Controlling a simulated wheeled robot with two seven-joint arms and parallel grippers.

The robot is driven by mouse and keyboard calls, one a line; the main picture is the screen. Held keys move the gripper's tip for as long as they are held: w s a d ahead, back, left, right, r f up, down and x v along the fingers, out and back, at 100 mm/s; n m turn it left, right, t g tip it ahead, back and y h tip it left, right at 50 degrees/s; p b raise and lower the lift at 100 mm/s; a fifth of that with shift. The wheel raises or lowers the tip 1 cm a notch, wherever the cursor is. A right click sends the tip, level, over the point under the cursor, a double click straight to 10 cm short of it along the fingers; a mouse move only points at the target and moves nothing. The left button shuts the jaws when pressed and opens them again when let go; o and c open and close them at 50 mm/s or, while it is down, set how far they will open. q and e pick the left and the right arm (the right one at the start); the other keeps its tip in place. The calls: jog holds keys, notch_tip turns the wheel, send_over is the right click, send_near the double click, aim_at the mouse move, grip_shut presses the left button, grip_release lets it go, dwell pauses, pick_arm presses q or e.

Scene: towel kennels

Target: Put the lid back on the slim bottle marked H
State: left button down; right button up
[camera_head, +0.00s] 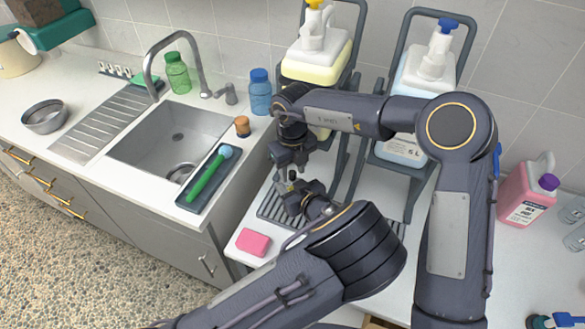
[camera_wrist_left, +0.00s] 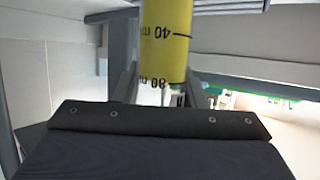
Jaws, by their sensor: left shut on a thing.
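My left gripper (camera_head: 286,183) is over the drain grate on the right counter, low in front of the right gripper. In the left wrist view it is shut on a yellow graduated cylinder-like thing (camera_wrist_left: 166,42) with black marks reading 40 and 80. I cannot tell whether this is the slim bottle, and no letter H is readable. My right gripper (camera_head: 288,163) is just above the left one, pointing down; its jaws are too small and dark to read. No loose lid is clearly visible. The area between the two grippers is largely hidden by my arms.
A blue bottle (camera_head: 260,92), a green bottle (camera_head: 177,74) and a small amber bottle (camera_head: 242,126) stand around the sink (camera_head: 170,138). A tray (camera_head: 192,203) holds a green brush. A pink sponge (camera_head: 252,242) lies in front. Pump jugs in racks stand behind; a pink jug (camera_head: 525,195) is right.

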jog(key=shift+r, duration=2.3)
jog(key=shift+c, duration=0.4)
